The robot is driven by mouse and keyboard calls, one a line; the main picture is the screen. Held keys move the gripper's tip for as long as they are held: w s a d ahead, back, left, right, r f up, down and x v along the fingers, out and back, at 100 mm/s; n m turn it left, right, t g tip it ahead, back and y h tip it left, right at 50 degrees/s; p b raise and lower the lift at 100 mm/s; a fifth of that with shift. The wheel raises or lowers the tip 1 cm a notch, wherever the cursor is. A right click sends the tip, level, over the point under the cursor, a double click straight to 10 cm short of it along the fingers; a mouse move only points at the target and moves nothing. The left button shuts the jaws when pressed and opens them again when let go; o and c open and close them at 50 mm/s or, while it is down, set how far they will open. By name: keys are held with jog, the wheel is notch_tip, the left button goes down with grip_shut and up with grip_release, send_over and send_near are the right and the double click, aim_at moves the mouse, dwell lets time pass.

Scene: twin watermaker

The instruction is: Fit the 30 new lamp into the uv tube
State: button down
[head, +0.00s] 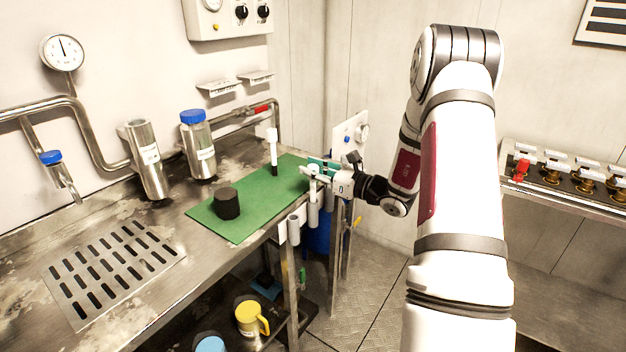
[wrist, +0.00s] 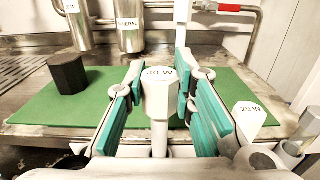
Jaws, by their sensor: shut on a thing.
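The new lamp marked 30 W (wrist: 157,98) has a white faceted head and a paler stem below. It stands upright between the teal fingers of my gripper (wrist: 160,112), which is shut on it at the bench's front edge. In the head view my gripper (head: 320,172) is over the row of grey holders (head: 293,229), and the lamp is mostly hidden. A second lamp marked 20 W (wrist: 248,116) stands to the right. An open steel cylinder (head: 146,165), possibly the uv tube, stands at the back of the bench; its label is too small to read.
A green mat (head: 232,228) bears a black cap (head: 227,204) and a slim white upright piece (head: 273,148) with a dark base. A blue-capped cylinder (head: 198,152) stands behind. A drain grate (head: 112,268) lies left. Pipes (head: 85,125) run along the wall.

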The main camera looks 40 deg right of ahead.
notch_tip(320, 180, up, 14)
jog(key=shift+p, duration=0.4)
jog(key=c, duration=2.2)
grip_release()
grip_shut()
jog(key=shift+c, duration=0.4)
grip_release()
jog(key=shift+c, duration=0.2)
